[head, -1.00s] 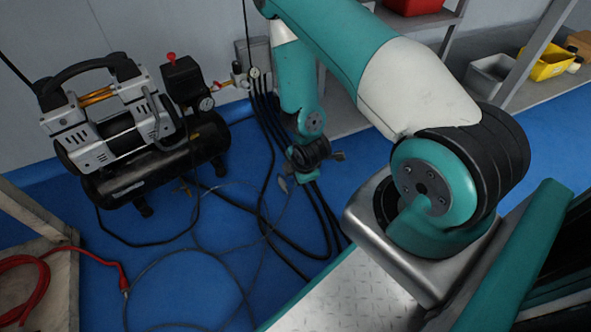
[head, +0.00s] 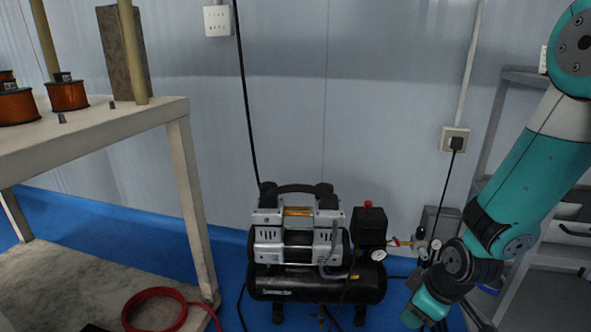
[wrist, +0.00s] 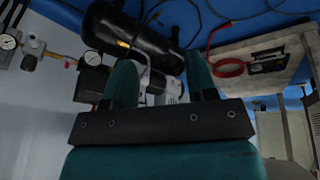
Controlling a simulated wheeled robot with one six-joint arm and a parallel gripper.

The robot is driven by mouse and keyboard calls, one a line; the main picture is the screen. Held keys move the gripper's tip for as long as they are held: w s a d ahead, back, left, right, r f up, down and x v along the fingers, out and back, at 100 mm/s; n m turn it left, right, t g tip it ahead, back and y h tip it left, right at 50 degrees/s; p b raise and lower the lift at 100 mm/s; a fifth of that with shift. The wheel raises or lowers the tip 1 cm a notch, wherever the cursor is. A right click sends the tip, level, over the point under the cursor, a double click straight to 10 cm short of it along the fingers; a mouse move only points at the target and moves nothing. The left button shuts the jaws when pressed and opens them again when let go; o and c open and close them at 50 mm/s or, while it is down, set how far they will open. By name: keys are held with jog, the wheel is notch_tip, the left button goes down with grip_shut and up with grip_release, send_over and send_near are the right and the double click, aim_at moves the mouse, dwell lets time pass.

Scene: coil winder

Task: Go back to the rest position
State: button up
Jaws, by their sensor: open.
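My gripper (wrist: 160,72) shows in the wrist view with its two teal fingers spread apart and nothing between them. Behind the fingers is an air compressor with a black tank (wrist: 128,28). In the head view my arm hangs down along the right side, and my gripper end (head: 428,306) is low, at the bottom edge, partly cut off. The compressor (head: 300,240) stands on the blue floor to the left of it.
A pale table (head: 180,115) with copper wire spools (head: 67,94) stands at the left. A red hose (head: 150,295) lies on its lower shelf. Gauges and fittings (head: 420,243) sit right of the compressor, close to my arm. A grey shelf (head: 492,130) is behind my arm.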

jog(key=s+a+r+m+g+y+p, duration=0.1)
jog(key=s+a+r, duration=0.25)
jog(key=r, duration=0.45)
jog(key=s+a+r+m+g+y+p, duration=0.1)
jog(key=s+a+r, duration=0.25)
jog(key=r, duration=0.45)
jog(key=s+a+r+g+p, duration=0.2)
jog(key=s+a+r+p, duration=0.1)
jog(key=s+r, duration=0.8)
notch_tip(320, 180, up, 38)
jog(key=p, duration=3.7)
jog(key=shift+s+d+m, duration=0.15)
jog(key=shift+s+m, duration=0.15)
